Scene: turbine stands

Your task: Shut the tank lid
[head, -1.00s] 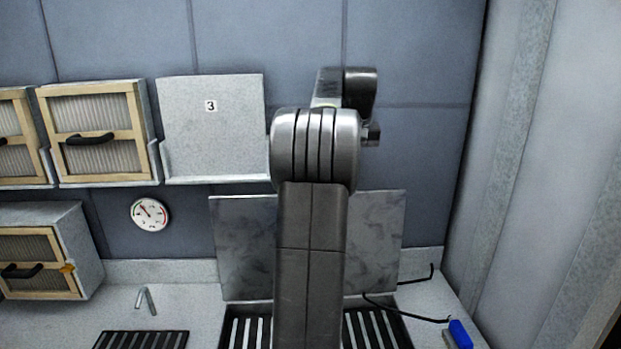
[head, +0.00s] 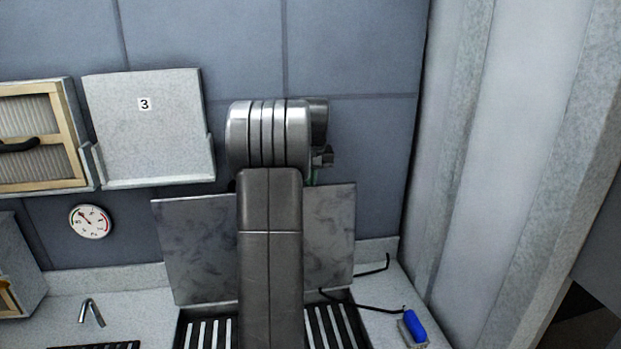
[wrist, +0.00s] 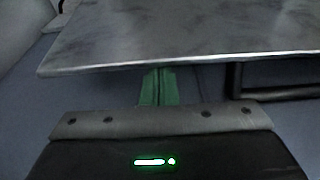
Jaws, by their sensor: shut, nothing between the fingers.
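The tank lid (head: 190,250) is a mottled grey metal panel. It stands raised and nearly upright behind the dark-framed slatted tank opening (head: 182,337), and my arm hides its middle. In the wrist view the lid (wrist: 200,38) spans the top with its bright edge towards me. My gripper's green fingers (wrist: 158,86) are shut and empty, and reach up to that edge. Their tips end at or behind the lid, and I cannot tell whether they touch it. In the head view my arm hides nearly all of the gripper.
A blue-handled item (head: 413,328) with a black cable lies on the counter at right. A bent metal tap (head: 92,312) is at left. A panel marked 3 (head: 145,125) and a framed filter box (head: 30,135) are on the wall above a gauge (head: 91,222). The right wall stands close.

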